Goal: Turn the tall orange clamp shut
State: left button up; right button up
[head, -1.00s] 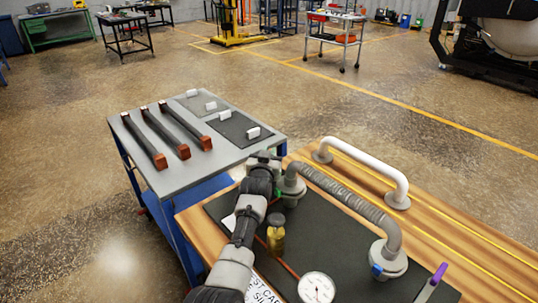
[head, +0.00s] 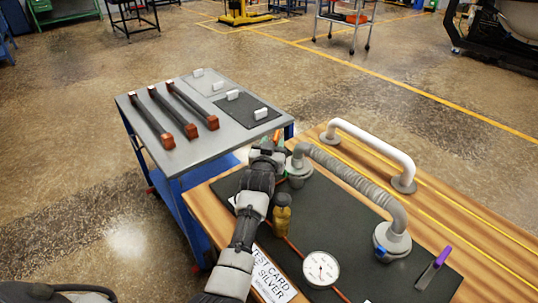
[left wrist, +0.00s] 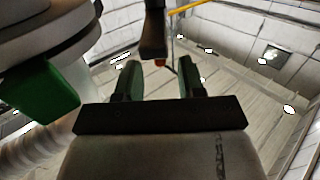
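I make out no piece that is clearly the tall orange clamp. My left gripper (head: 268,146) is at the left of the near pipe flange (head: 299,174), its wrist hiding part of it. In the left wrist view the gripper (left wrist: 159,78) has its two dark green fingers apart, with nothing held between them. A dark brown upright piece (left wrist: 153,35) with a small orange-red spot shows beyond the fingertips; I cannot tell what it is. A green tab (left wrist: 40,103) sits left of the fingers, under a grey disc. My right gripper is not in view.
A ribbed grey hose (head: 345,172) arches between the flanges. A brass fitting (head: 282,218) stands close beside my left forearm. A gauge (head: 320,269) and a purple-handled tool (head: 434,268) lie on the dark mat. A blue cart (head: 205,147) with copper-ended bars stands beyond.

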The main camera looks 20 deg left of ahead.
pick_arm(q)
jog(key=s, duration=0.2)
jog(key=s+d, duration=0.1)
jog(key=s, duration=0.2)
jog(key=shift+s, duration=0.35)
jog(key=shift+c, duration=0.3)
